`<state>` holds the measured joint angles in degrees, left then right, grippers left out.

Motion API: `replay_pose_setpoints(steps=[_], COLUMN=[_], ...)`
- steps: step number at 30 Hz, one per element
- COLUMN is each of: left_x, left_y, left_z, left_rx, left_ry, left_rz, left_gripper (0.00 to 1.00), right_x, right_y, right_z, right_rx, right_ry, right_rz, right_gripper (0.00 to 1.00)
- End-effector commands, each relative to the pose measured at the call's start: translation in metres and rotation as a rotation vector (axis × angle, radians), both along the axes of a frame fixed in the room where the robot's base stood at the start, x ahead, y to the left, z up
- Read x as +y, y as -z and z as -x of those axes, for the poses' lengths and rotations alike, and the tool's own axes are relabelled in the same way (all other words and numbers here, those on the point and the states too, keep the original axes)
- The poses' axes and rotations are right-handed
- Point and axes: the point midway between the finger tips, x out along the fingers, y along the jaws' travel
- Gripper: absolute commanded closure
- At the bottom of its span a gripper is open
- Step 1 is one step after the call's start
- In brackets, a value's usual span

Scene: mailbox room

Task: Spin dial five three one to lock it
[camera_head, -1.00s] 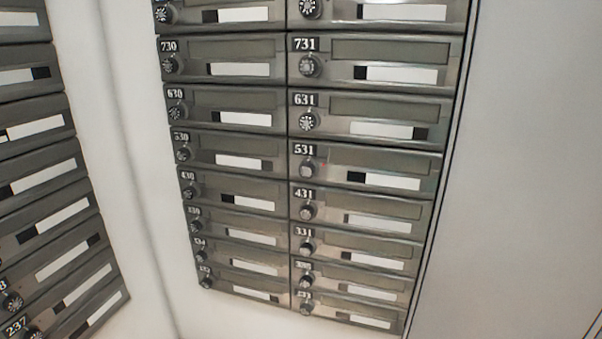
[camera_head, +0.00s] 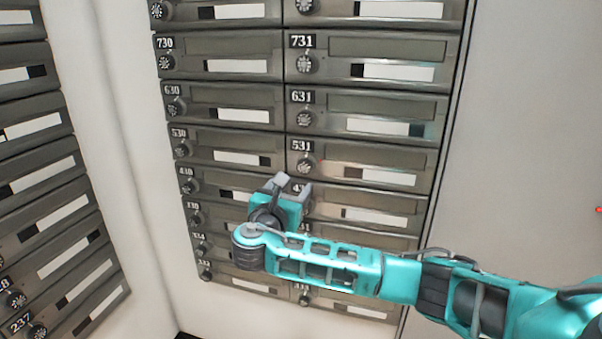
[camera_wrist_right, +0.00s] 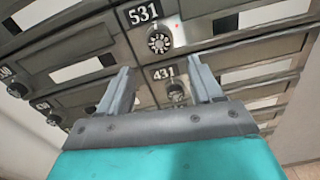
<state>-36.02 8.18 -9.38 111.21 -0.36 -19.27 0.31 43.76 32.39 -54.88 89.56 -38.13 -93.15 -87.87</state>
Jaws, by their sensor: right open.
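The dial of box 531 (camera_head: 306,164) is a round dark knob with a pale marked face, below the 531 number plate (camera_head: 302,146) in the right column of mailboxes. In the right wrist view the 531 dial (camera_wrist_right: 159,41) shows above and between my fingertips, apart from them. My right gripper (camera_head: 292,184) is open and empty, just below and left of the 531 dial in the head view. In the right wrist view its two fingers (camera_wrist_right: 162,68) point up toward the dial, with the 431 dial (camera_wrist_right: 177,95) between them. My left gripper is not in view.
Similar mailboxes with dials surround it, including 631 (camera_head: 305,119) above and 530 (camera_head: 182,149) to the left. My right arm covers several lower boxes. Another mailbox bank (camera_head: 45,185) stands at the left. A plain pale wall (camera_head: 530,130) is at the right.

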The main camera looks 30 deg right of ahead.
Motion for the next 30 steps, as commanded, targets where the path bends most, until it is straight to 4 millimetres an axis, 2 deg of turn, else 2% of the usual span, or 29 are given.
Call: replay_pose_setpoints(steps=[1, 6, 12, 25, 30], left_x=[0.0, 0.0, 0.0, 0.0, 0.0], left_y=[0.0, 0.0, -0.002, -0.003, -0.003], left_z=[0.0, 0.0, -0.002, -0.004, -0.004], left_rx=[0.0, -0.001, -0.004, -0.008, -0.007], left_ry=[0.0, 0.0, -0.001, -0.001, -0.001], left_rz=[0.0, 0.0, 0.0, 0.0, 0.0], left_gripper=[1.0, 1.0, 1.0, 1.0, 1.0], right_x=[-0.011, -0.037, -0.056, -0.063, -0.063], right_y=[-0.001, -0.001, -0.001, 0.001, 0.0], right_z=[-0.007, -0.031, -0.048, -0.054, -0.054], right_rx=[-0.001, 0.0, -0.001, 0.0, 0.0], right_ry=[0.005, 0.003, 0.0, -0.002, -0.002], right_rz=[0.002, 0.0, -0.001, -0.004, -0.004], right_gripper=[0.35, 0.35, 0.35, 0.35, 0.49])
